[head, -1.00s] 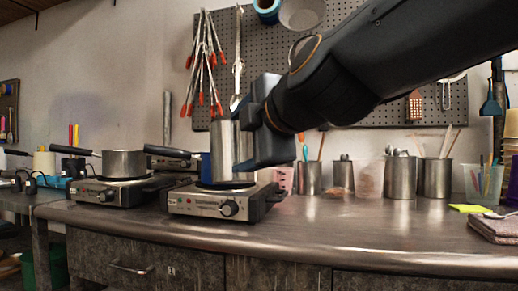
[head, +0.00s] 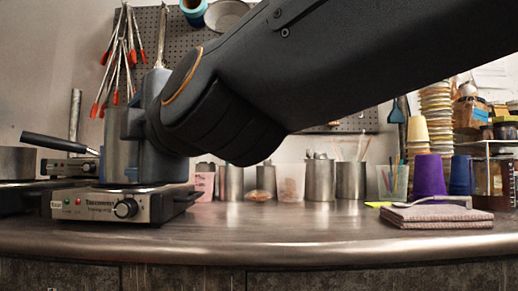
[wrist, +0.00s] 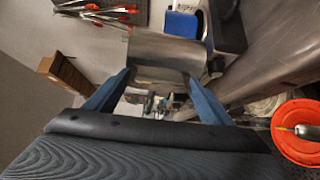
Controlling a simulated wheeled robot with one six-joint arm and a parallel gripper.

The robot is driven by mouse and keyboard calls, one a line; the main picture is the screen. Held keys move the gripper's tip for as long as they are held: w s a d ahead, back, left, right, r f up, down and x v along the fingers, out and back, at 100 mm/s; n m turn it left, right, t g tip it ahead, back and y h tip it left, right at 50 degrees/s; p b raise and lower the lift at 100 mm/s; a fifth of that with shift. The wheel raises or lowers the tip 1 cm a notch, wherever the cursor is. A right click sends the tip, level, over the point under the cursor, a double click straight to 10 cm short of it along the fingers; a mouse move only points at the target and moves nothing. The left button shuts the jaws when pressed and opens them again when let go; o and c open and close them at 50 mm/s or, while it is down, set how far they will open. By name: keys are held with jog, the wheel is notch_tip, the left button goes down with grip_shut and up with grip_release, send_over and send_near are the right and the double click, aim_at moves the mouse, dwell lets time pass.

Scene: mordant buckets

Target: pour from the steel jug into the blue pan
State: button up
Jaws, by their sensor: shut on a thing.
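My gripper (head: 130,148) is shut on the steel jug (head: 112,135), a tall plain metal cylinder that looks upright in the head view. The jug (wrist: 165,52) also lies between my two blue fingers (wrist: 158,78) in the wrist view. The blue pan (wrist: 183,25) shows just past the jug there, partly hidden, beside a dark hotplate. In the head view the jug and gripper stand in front of the hotplate's top (head: 115,203), and I cannot make out the pan clearly. No liquid is visible.
A second hotplate with a steel pot (head: 17,163) and its black handle (head: 60,144) stands at left. Steel containers (head: 320,180), a purple cup (head: 429,175) and a folded cloth (head: 437,215) are to the right. The front counter is clear. An orange-red bucket (wrist: 298,135) shows in the wrist view.

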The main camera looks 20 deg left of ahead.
notch_tip(320, 180, up, 6)
jog(key=p, duration=0.5)
jog(key=shift+r, duration=0.15)
